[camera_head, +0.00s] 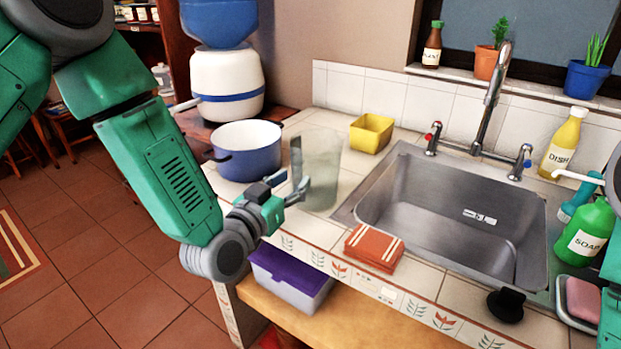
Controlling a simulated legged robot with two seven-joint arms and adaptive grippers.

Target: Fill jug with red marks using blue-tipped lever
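A clear, see-through jug (324,165) stands upright on the tiled counter, left of the sink. Red marks on it cannot be made out. My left gripper (294,188) is at the jug's left side, by an upright grey strip that may be its handle. The picture does not show clearly whether the fingers are closed on it. The blue-tipped lever (522,161) is on the right of the chrome tap (492,95), and a red-tipped lever (433,138) is on its left. My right gripper is out of view; a green part of my arm shows at the right edge.
The steel sink (377,190) is empty apart from a small label. A yellow container (371,133) stands behind the jug, a blue pot (248,150) to its left. A folded orange cloth (374,247) lies at the front. Soap bottles (587,232) crowd the right side.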

